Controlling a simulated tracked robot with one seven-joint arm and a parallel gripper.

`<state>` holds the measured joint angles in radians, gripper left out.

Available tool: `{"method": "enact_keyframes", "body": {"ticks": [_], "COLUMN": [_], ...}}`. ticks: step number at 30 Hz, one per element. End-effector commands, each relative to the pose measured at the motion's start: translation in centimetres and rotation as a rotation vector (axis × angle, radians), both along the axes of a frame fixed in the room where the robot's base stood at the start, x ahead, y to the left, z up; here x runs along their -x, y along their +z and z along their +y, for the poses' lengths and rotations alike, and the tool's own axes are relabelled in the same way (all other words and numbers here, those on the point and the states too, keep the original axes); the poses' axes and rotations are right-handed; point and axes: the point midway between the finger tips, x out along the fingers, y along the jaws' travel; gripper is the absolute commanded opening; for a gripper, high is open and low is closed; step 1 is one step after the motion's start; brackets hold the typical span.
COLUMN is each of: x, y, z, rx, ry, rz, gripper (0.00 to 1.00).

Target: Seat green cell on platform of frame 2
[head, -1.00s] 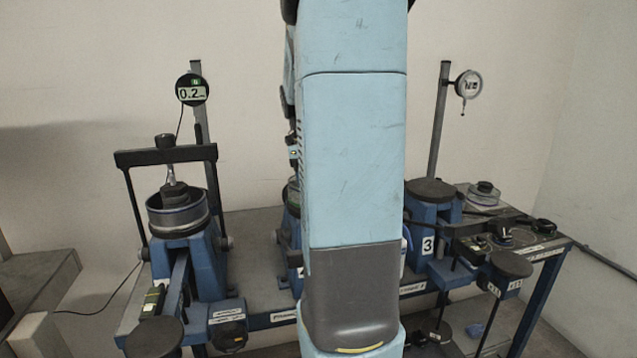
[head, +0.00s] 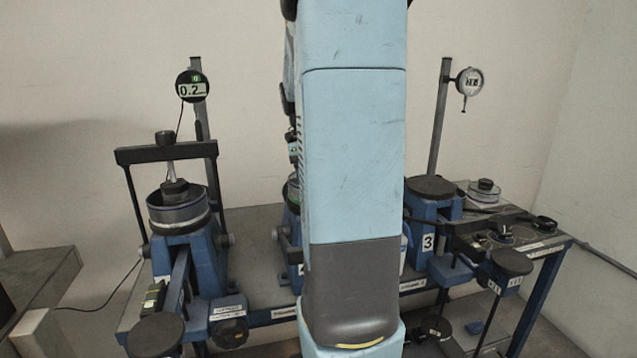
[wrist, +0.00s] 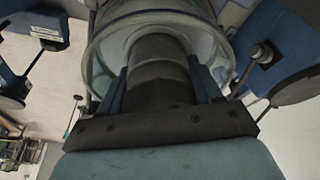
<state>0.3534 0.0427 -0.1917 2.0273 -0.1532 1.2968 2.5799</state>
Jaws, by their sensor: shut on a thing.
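In the wrist view my gripper (wrist: 160,88) is shut on a dark ribbed cylindrical piece (wrist: 158,66) at the centre of a clear, round cell (wrist: 97,62). The cell has a pale greenish-grey rim; a green mark cannot be made out there. In the head view, my arm hides the gripper and most of the middle blue frame (head: 291,240), which sits between the left frame and frame 3. A sliver of the cell (head: 292,190) shows above that frame, beside my arm. Whether it touches the platform is hidden.
The left frame (head: 190,260) holds a cell under a black yoke (head: 165,154). Frame 3 (head: 432,208) has a bare dark platform. Another cell (head: 484,191) stands at the bench's back right. Dial gauges on posts rise behind. Lever arms with round pans (head: 155,335) extend forward.

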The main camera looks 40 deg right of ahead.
Motion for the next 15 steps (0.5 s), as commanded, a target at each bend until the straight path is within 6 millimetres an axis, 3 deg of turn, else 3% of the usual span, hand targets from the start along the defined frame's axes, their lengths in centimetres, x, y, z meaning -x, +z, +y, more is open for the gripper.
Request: {"method": "enact_keyframes", "body": {"ticks": [15], "x": [-0.03], "y": [-0.43], "z": [-0.02], "rx": [0.001], "ry": [0.0], "rz": [-0.001], "gripper": [0.0]}}
